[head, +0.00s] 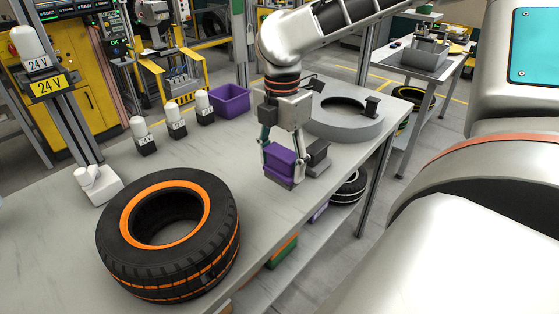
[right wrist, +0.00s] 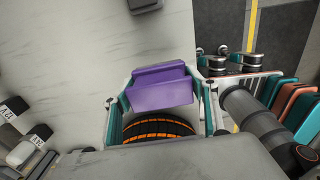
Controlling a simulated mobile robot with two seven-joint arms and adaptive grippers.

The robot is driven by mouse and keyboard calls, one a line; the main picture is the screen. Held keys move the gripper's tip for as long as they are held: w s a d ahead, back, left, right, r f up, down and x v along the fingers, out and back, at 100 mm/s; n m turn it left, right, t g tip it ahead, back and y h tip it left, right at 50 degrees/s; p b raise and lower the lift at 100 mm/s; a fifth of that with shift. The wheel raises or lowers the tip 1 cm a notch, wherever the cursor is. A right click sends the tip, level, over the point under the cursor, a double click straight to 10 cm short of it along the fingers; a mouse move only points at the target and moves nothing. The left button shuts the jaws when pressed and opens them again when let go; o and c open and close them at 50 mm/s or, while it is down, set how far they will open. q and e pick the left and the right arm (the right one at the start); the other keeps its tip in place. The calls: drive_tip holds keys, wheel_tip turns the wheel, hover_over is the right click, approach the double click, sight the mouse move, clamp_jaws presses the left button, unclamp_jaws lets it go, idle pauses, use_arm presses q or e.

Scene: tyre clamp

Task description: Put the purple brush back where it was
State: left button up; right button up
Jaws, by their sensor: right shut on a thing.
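The purple brush (head: 280,163) is a blocky purple piece near the right side of the workbench. My right gripper (head: 283,172) points down and is shut on it, one finger at each end. In the right wrist view the brush (right wrist: 160,88) spans the space between the two fingers of the right gripper (right wrist: 161,96). The brush is at or just above the bench top; I cannot tell whether it touches. My left gripper is not in view.
A dark grey block (head: 317,157) stands right beside the brush. A grey ring-shaped clamp (head: 345,122) is behind it. An orange-striped tyre (head: 128,255) lies at the front left. A purple bin (head: 231,101) and several white-topped bottles (head: 176,121) stand at the back. The bench between is clear.

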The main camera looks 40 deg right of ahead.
sight(282, 178)
drive_tip(key=shift+f, duration=0.3)
wheel_tip(282, 178, down, 4)
drive_tip(key=shift+f+b, duration=0.1)
drive_tip(key=shift+b, duration=0.5)
drive_tip(key=shift+f, duration=0.1)
drive_tip(key=o, duration=1.2)
